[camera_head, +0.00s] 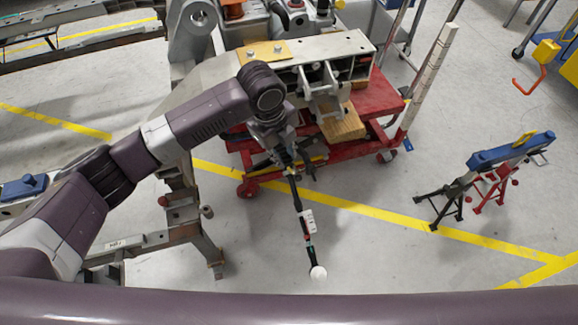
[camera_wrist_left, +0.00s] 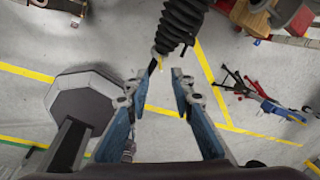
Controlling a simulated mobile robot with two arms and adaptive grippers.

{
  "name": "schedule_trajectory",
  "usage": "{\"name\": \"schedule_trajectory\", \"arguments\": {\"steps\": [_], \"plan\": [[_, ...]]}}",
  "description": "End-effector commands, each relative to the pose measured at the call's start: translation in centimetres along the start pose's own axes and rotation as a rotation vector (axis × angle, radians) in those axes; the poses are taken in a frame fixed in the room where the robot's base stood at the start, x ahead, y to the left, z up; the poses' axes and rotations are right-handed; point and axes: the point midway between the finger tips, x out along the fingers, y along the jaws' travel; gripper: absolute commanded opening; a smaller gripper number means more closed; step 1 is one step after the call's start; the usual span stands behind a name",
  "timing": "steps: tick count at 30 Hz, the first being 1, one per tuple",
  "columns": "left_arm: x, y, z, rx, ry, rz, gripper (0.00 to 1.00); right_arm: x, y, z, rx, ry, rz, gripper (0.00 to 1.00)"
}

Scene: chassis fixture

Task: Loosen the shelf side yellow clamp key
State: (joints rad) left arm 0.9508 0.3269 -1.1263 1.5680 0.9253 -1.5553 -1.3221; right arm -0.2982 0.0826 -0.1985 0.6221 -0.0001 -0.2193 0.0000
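My left gripper (camera_head: 289,168) hangs below the front edge of the grey metal chassis beam (camera_head: 335,45). In the left wrist view its two blue-sided fingers (camera_wrist_left: 157,84) stand apart with nothing clasped between them. A black ribbed boot (camera_wrist_left: 180,25) lies just beyond the fingertips, with a small yellow tip (camera_wrist_left: 156,62) at its narrow end. In the head view a dark rod with a white ball end (camera_head: 318,272) extends down from the gripper area. I cannot tell which piece is the yellow clamp key; the arm and gripper hide part of the fixture. My right gripper is out of view.
A red cart (camera_head: 375,100) with a wooden block (camera_head: 343,124) stands under the beam. A blue-topped stand (camera_head: 512,149) is at the right. A grey fixture leg (camera_head: 205,245) stands left of the rod. The floor between rod and stand is clear.

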Motion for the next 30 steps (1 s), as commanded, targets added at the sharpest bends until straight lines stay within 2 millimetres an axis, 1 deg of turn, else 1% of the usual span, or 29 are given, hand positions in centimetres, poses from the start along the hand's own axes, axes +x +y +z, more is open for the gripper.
{"name": "schedule_trajectory", "arguments": {"steps": [9, 13, 18, 25, 30], "plan": [[4.9, 0.1, -0.1, -0.001, 0.001, 0.002, 0.22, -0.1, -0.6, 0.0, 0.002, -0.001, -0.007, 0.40], [6.5, 0.1, -0.1, -0.002, 0.001, 0.001, 0.22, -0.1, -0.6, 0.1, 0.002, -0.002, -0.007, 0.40], [7.3, 0.0, -0.1, -0.001, -0.001, -0.001, 0.22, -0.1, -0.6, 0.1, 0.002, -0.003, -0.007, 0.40], [7.3, 0.0, -0.1, -0.001, 0.000, -0.001, 0.21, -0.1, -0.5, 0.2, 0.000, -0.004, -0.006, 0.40], [7.3, 0.0, -0.1, -0.002, 0.000, -0.001, 0.02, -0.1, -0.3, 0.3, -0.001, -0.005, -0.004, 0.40]]}}
